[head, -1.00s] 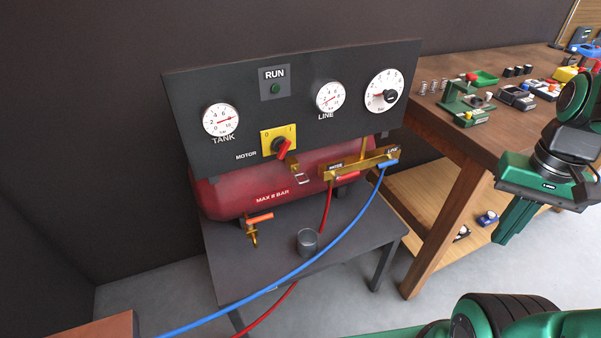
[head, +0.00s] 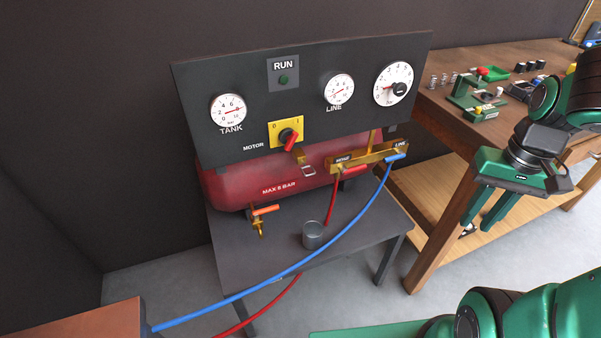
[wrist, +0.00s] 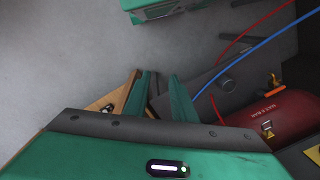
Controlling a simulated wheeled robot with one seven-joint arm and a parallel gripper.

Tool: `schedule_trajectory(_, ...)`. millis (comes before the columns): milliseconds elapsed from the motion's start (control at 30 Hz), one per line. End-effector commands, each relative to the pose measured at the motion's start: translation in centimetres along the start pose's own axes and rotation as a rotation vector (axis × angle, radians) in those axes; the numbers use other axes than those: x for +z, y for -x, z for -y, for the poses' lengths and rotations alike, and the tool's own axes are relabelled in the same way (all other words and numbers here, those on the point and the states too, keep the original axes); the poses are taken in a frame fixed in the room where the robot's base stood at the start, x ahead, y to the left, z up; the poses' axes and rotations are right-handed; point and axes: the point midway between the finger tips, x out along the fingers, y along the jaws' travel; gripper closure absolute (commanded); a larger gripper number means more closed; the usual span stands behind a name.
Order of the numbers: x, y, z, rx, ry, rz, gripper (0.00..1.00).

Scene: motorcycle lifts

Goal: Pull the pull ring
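The pull ring (head: 309,171) is a small pale metal loop on a brass fitting (head: 299,157) at the front of the red tank (head: 265,180), below the black gauge panel. My gripper (head: 482,222) is at the right in the head view, pointing down, well apart from the ring. Its two green fingers are spread with nothing between them. In the wrist view the fingers (wrist: 160,78) also stand apart and empty.
The compressor stands on a dark table (head: 265,255) with a metal cup (head: 312,235). A blue hose (head: 290,268) and a red hose (head: 331,205) run down from the brass manifold (head: 372,160). A wooden workbench (head: 430,120) with tools stands at right, behind my arm.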

Motion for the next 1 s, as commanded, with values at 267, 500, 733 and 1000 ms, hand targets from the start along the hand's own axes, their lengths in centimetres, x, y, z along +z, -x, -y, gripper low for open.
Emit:
schedule_trajectory(267, -4.1, -6.1, 6.2, -0.156, 0.162, 0.043, 0.76)
schedule_trajectory(500, -6.0, -10.8, 12.5, -0.366, 0.24, 0.065, 0.76)
schedule_trajectory(733, -7.0, -13.8, 18.9, -0.615, 0.244, 0.073, 0.76)
schedule_trajectory(1000, -8.6, -14.7, 25.6, -0.936, 0.147, 0.061, 0.76)
